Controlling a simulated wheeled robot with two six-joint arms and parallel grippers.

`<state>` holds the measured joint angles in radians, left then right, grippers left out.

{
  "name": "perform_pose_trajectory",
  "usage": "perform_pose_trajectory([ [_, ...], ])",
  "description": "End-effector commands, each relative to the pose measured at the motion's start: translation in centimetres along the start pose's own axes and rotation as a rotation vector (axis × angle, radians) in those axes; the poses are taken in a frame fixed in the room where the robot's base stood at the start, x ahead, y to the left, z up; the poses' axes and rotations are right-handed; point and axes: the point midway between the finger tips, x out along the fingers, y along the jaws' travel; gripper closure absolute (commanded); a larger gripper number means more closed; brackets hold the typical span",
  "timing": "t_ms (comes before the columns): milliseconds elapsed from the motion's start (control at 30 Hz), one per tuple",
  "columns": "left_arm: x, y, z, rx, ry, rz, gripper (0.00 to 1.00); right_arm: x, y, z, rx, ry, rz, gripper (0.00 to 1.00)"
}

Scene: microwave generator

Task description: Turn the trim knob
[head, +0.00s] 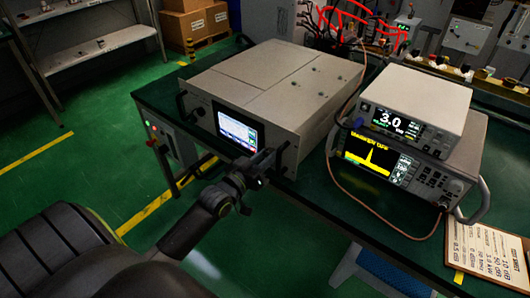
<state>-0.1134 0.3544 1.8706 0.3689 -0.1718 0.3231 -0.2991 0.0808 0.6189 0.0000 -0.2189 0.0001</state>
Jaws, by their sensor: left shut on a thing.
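The microwave generator (270,85) is a large beige box on the green-topped bench, with a lit screen (236,130) and dark handles on its front panel. My left gripper (264,166) is at the lower right of that panel, right of the screen. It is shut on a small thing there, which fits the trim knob. The jaws and the dim light hide the knob, so its shape and angle cannot be told. My right gripper is not in view.
Right of the generator, a meter reading 3.0 (415,100) sits on a spectrum analyser (400,160). A cable (333,150) loops down between them and the generator. A clipboard (490,250) lies at the bench's right. Shelving (95,45) stands far left.

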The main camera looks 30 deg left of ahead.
Motion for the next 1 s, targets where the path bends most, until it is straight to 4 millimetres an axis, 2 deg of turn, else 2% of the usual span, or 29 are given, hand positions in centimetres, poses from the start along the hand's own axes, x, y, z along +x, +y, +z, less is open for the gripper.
perform_pose_trajectory([
  [300,0.01,0.04,-0.09,-0.13,0.001,0.001,0.96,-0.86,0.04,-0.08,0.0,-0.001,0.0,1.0],
  [833,0.01,0.02,-0.02,-0.156,0.002,0.001,0.96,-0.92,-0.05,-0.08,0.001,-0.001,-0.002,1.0],
  [867,0.01,0.02,-0.03,-0.156,0.002,0.001,0.71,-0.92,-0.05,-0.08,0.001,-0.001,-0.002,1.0],
  [900,0.01,0.02,-0.02,-0.155,0.002,0.001,0.66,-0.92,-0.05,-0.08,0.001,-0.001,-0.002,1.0],
  [1000,0.01,0.02,-0.02,-0.155,0.001,0.001,0.65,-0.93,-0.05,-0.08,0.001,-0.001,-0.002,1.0],
])
